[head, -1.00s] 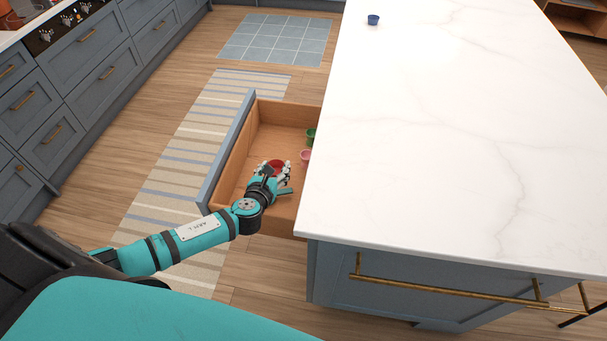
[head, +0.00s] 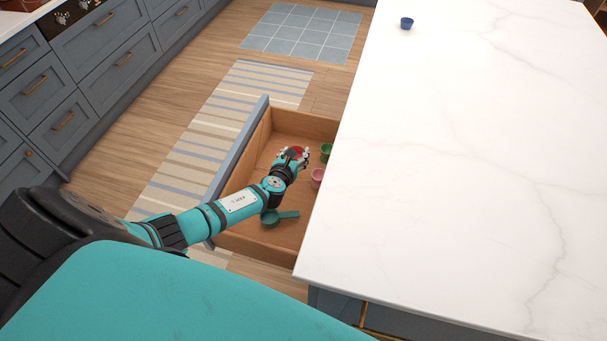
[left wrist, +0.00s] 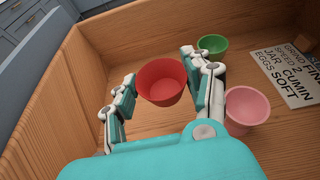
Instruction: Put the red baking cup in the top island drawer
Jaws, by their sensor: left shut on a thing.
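The red baking cup (head: 297,152) is between the fingers of my left gripper (head: 293,156), which is shut on it. In the left wrist view the red cup (left wrist: 162,82) is upright, with a finger of the left gripper (left wrist: 157,78) on each side. The gripper and cup are over the open island drawer (head: 262,243), within its walls in the picture. I cannot tell whether the cup touches the drawer floor. My right gripper is not in view.
In the drawer are a green cup (head: 326,152), a pink cup (head: 317,178), a teal scoop (head: 271,217) and a printed card (left wrist: 287,76). The white island top (head: 460,170) overhangs on the right, with a blue cup (head: 406,23) on it.

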